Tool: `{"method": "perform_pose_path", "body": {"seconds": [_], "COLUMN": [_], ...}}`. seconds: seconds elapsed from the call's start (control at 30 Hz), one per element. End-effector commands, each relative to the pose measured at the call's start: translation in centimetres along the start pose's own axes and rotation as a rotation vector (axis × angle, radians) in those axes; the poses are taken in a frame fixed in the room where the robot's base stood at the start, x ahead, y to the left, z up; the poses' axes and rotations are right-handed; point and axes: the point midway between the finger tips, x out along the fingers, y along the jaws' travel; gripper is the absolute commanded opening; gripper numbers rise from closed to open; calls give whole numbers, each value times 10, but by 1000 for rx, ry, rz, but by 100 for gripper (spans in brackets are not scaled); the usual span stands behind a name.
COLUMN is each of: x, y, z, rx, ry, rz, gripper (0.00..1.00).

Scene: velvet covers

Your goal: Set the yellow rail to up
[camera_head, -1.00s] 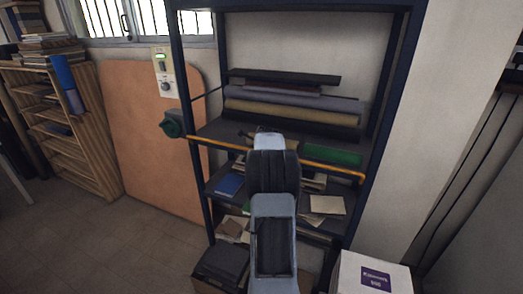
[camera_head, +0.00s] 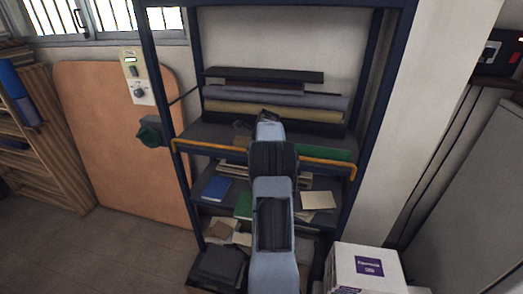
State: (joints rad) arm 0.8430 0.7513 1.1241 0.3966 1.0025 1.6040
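The yellow rail (camera_head: 210,147) is a thin bar running across the front of a dark blue metal shelf unit, roughly level with its middle shelf. Its ends bend at the left and right posts. My arm hides the middle of the rail. My gripper (camera_head: 267,117) is at the far end of my arm, in front of the shelf and seen from behind. Its fingers are mostly hidden, so I cannot tell whether they are open or whether they touch the rail.
The shelf unit (camera_head: 181,100) holds fabric rolls (camera_head: 230,107), a blue book (camera_head: 216,188) and papers. A white box (camera_head: 350,265) stands at lower right. Floor at lower left is clear.

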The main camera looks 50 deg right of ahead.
Motion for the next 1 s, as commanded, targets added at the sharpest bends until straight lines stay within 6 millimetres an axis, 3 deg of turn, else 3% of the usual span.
{"method": "perform_pose_path", "body": {"seconds": [0.13,0.57,0.6,0.83,1.0], "x": [2,2,2,2,2], "y": [2,2,1,1,1], "z": [10,12,12,9,8], "rx": [-6,-6,-6,-3,-2], "ry": [-4,-5,-5,-3,-2], "rz": [23,29,29,30,31], "gripper": [0,0,21,43,44]}}
